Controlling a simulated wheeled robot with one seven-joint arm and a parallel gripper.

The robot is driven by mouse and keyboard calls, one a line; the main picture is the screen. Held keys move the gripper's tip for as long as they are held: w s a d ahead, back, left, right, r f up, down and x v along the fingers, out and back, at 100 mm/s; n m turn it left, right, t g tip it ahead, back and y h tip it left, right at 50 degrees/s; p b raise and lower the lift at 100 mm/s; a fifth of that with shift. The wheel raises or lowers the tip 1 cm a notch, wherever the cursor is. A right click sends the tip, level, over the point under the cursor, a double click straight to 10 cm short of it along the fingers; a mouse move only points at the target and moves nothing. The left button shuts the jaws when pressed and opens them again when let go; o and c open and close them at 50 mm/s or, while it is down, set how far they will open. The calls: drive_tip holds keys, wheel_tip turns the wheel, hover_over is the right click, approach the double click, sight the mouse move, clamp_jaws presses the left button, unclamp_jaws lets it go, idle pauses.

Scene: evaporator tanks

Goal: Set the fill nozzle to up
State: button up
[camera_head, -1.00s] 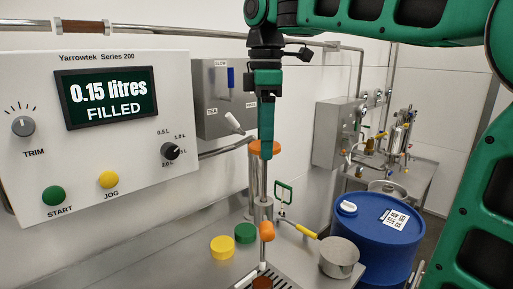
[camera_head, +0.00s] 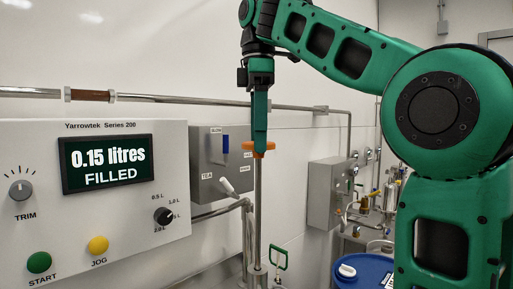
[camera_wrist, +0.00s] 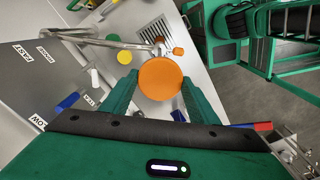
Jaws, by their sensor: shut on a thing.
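The fill nozzle is a thin upright metal rod (camera_head: 258,205) with an orange knob (camera_head: 262,146) on top. My gripper (camera_head: 260,143) points down and is shut on the knob from above. In the wrist view the round knob (camera_wrist: 160,79) sits between the two green fingers (camera_wrist: 157,98). A long stretch of bare rod shows between the knob and the grey collar (camera_head: 257,275) at the bottom of the head view. The nozzle's lower end is out of the head view.
A control panel (camera_head: 95,180) on the left reads 0.15 litres FILLED. A grey switch box (camera_head: 220,165) is close behind the rod. A blue drum (camera_head: 365,270) stands at lower right. In the wrist view, yellow (camera_wrist: 124,57) and green (camera_wrist: 111,41) buttons lie near the knob.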

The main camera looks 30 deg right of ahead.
drive_tip(key=shift+w+r, duration=0.15)
drive_tip(key=shift+r, duration=0.05)
drive_tip(key=o, duration=1.2)
drive_tip(key=shift+c, duration=0.2)
drive_tip(key=o, duration=0.4)
drive_tip(key=shift+w+d, duration=0.1)
drive_tip(key=shift+d, duration=0.05)
drive_tip(key=shift+f, duration=0.1)
drive_tip(key=shift+s, duration=0.2)
